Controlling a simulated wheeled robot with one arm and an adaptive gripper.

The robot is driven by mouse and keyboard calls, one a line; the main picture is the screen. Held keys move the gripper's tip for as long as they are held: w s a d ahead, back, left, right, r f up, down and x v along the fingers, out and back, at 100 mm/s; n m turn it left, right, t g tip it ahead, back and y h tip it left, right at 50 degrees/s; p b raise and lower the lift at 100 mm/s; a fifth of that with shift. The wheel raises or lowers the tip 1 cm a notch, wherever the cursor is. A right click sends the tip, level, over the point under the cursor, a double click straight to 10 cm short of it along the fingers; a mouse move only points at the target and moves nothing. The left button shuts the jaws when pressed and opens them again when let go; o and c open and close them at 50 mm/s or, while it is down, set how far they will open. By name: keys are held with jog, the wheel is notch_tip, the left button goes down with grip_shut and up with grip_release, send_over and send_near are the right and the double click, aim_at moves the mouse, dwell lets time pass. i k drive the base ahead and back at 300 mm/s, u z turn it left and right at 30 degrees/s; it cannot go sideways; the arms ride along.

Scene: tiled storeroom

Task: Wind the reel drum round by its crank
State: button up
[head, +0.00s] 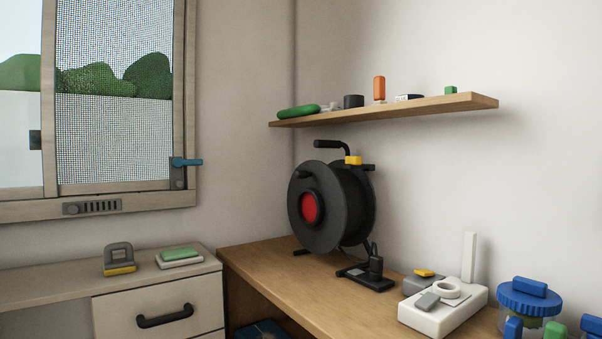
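The black cable reel drum (330,225) stands upright on its frame on the wooden bench, against the corner. Its round face with a red hub (310,207) is turned toward the left front. A small dark knob (308,174) shows near the upper part of the face; I cannot tell for sure whether it is the crank. A black handle (330,144) sits above the drum, with a yellow block (353,160) beside it on the frame. The drum's back side is hidden. My gripper is not in view.
A wooden shelf (430,108) with small items hangs above the reel. On the bench (275,263), a black plug-like device (374,272), a white unit (445,312) and a blue-lidded jar (528,298) stand to the right. A drawer cabinet (150,288) and a window (110,100) are left.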

aim_at(330, 206)
jog(key=z, duration=0.05)
jog(key=k, duration=0.5)
jog(key=u, duration=1.25)
jog(key=i, duration=1)
jog(key=u, duration=0.3)
